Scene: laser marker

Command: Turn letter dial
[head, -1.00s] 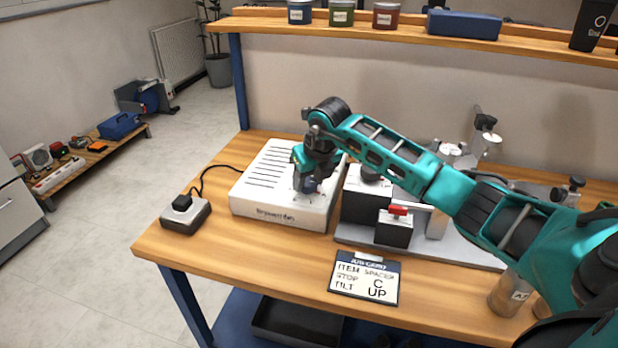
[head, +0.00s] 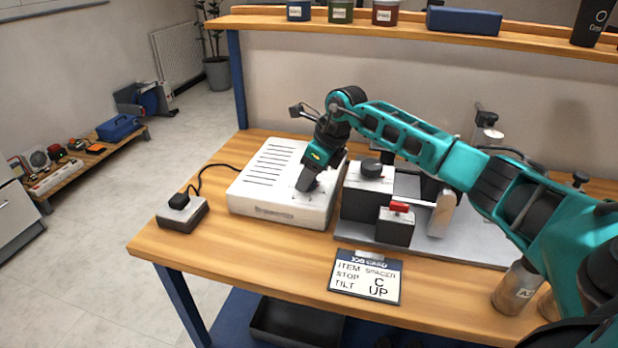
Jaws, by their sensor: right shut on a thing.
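My right gripper (head: 305,186) points down onto the right part of the top of a white box (head: 265,203) with slots. It is shut at the letter dial there, with small dark marks on the box top around the fingers. The dial itself is hidden by the fingers, so its letter setting cannot be read. A job card (head: 366,277) at the table's front edge reads ITEM SPACER, STOP C, TILT UP. My left gripper is not in view.
Right of the white box stands a black box with a white top and a dark round knob (head: 371,168). In front of it is a small block with a red lever (head: 401,207). A corded black-and-white unit (head: 183,213) sits at left. The wooden table's (head: 235,255) front left is clear.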

